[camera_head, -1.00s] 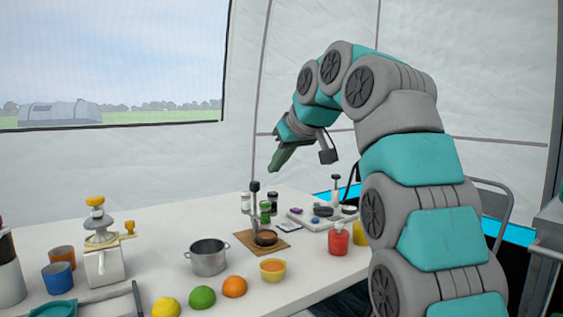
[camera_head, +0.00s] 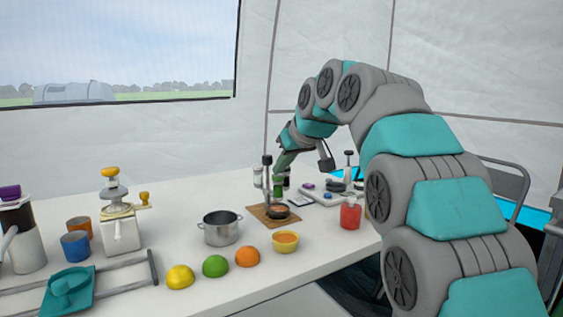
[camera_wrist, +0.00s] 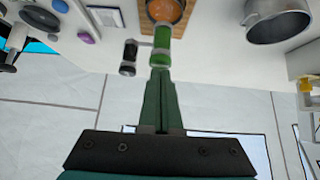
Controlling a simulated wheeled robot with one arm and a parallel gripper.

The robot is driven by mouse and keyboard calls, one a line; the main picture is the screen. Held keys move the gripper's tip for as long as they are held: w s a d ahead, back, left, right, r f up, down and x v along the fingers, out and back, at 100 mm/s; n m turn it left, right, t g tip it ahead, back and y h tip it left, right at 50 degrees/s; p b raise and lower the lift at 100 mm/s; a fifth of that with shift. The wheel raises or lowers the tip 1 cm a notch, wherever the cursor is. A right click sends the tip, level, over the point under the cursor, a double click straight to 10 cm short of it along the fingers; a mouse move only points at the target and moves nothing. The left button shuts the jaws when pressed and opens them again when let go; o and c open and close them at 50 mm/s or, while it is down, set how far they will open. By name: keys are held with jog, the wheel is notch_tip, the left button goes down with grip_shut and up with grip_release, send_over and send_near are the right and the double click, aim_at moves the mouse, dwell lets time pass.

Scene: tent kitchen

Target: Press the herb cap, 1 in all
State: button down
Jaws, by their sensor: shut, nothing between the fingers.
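In the head view my gripper (camera_head: 279,170) points down just above the jar and partly hides the jars there.
A dark jar (camera_wrist: 129,57) stands beside the herb jar. A press stand (camera_head: 267,180) on a wooden board (camera_head: 262,218) holds a bowl (camera_head: 278,212) in front. A pot (camera_head: 221,229), red bottle (camera_head: 350,214) and grey tray (camera_head: 318,197) are near.

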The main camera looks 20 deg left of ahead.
dwell(0.3)
jog(key=shift+f+b, duration=0.65)
jog(key=shift+f, duration=0.6)
jog(key=s+d+r+p, duration=0.1)
jog(key=s+d+r, duration=0.1)
jog(key=r, duration=0.4)
jog(key=s+d+r+p, duration=0.1)
jog(key=s+d+r, duration=0.2)
jog(key=r, duration=0.3)
jog(key=shift+d, duration=0.25)
